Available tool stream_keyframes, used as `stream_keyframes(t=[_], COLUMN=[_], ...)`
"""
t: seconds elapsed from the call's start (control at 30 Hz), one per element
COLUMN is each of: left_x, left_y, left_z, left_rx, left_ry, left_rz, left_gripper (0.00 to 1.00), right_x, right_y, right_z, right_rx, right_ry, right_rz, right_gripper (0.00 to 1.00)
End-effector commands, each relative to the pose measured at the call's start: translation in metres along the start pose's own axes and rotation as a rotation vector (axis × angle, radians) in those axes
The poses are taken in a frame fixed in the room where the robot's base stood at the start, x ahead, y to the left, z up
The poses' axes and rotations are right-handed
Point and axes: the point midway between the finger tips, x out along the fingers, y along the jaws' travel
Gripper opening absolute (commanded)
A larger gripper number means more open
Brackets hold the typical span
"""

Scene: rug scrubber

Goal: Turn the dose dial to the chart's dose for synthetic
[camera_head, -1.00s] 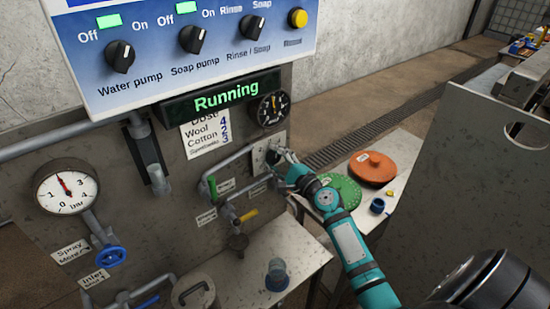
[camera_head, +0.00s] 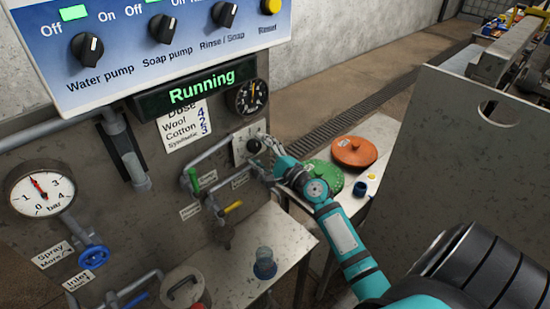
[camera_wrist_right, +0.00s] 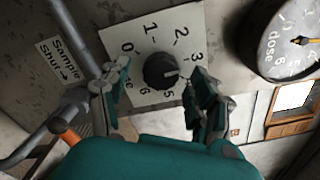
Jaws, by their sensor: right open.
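The dose dial is a black round knob (camera_wrist_right: 161,71) on a white plate (camera_wrist_right: 118,36) numbered around its rim. Its pale mark points right, toward the 3-to-4 side; the exact number is unclear, and my finger covers the 4. In the head view the dial (camera_head: 254,146) sits on the grey panel. The chart (camera_head: 184,126) lists Wool 4, Cotton 2, Synthetic 3. My right gripper (camera_head: 267,155) is at the dial; in the wrist view its open fingers (camera_wrist_right: 158,92) stand on either side of the knob, apart from it. My left gripper is out of view.
A black dose gauge (camera_wrist_right: 290,42) is right of the dial; it also shows in the head view (camera_head: 247,97). Pipes with a green lever (camera_head: 194,180) and a yellow lever (camera_head: 233,206) run below left. A display (camera_head: 197,89) reads Running. Green (camera_head: 325,176) and orange (camera_head: 353,151) discs lie behind my arm.

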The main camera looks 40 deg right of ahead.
Motion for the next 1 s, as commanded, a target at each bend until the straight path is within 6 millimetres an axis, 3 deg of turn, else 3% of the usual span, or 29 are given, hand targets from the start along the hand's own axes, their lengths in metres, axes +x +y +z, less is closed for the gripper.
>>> stream_keyframes(t=[0.2, 0.4, 0.6, 1.0], left_x=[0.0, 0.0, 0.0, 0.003], left_y=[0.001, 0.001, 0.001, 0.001], left_z=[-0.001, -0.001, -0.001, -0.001], left_rx=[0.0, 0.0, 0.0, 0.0], left_ry=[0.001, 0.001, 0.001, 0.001], left_rz=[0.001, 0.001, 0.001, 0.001], left_gripper=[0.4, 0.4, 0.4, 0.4], right_x=[-0.05, -0.083, -0.097, -0.104], right_y=[0.001, 0.001, 0.0, 0.002], right_z=[-0.001, -0.001, -0.001, -0.002], right_rx=[0.001, 0.001, 0.002, 0.001], right_ry=[0.003, 0.002, 0.001, 0.001], right_rz=[0.003, 0.002, 0.001, 0.001], right_gripper=[0.63, 0.63, 0.63, 0.63])
